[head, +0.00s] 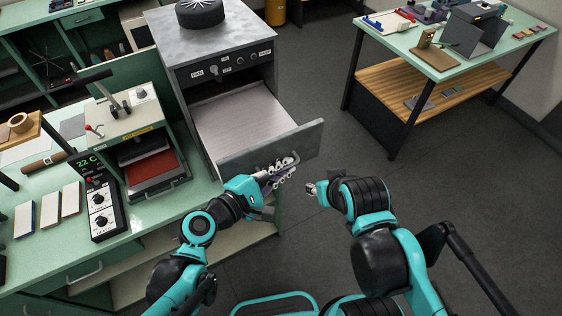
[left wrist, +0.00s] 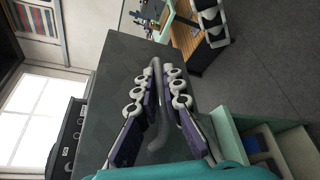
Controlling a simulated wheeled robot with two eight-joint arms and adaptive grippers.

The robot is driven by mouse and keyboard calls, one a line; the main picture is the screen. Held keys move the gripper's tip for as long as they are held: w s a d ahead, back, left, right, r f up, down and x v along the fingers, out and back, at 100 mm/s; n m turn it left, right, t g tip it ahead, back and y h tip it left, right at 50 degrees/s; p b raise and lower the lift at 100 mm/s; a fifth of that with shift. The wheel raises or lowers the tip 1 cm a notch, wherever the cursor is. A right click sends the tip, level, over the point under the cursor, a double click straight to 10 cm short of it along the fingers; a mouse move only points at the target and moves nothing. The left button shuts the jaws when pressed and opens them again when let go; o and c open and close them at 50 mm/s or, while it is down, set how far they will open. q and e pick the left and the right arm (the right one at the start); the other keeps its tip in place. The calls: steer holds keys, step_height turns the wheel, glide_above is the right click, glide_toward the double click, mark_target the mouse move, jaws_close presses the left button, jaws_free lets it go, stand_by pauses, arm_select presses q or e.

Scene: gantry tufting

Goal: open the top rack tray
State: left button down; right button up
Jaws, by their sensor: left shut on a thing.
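The top rack tray (head: 250,120) is a grey metal drawer in the grey cabinet (head: 178,50). It is pulled out, and its pale flat inside shows behind the upright front panel (head: 303,140). My left gripper (head: 280,172) is at the front panel, shut on the curved tray handle. In the left wrist view its fingers (left wrist: 157,100) lie on both sides of the grey handle (left wrist: 157,75), with the dark panel behind. My right gripper (head: 312,189) is in free space to the right of the tray, apart from it; its finger opening is too small to tell.
A green bench on the left holds a small press (head: 135,125) with a red pad and a black control box (head: 98,205) showing 22 C. A black round brush-like part (head: 200,12) lies on the cabinet. A table (head: 455,60) stands at back right. The floor between is clear.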

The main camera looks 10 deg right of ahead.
arm_select(q)
steer(key=c, duration=1.9)
jaws_free()
steer(key=shift+a, duration=0.1)
steer(key=shift+v, duration=6)
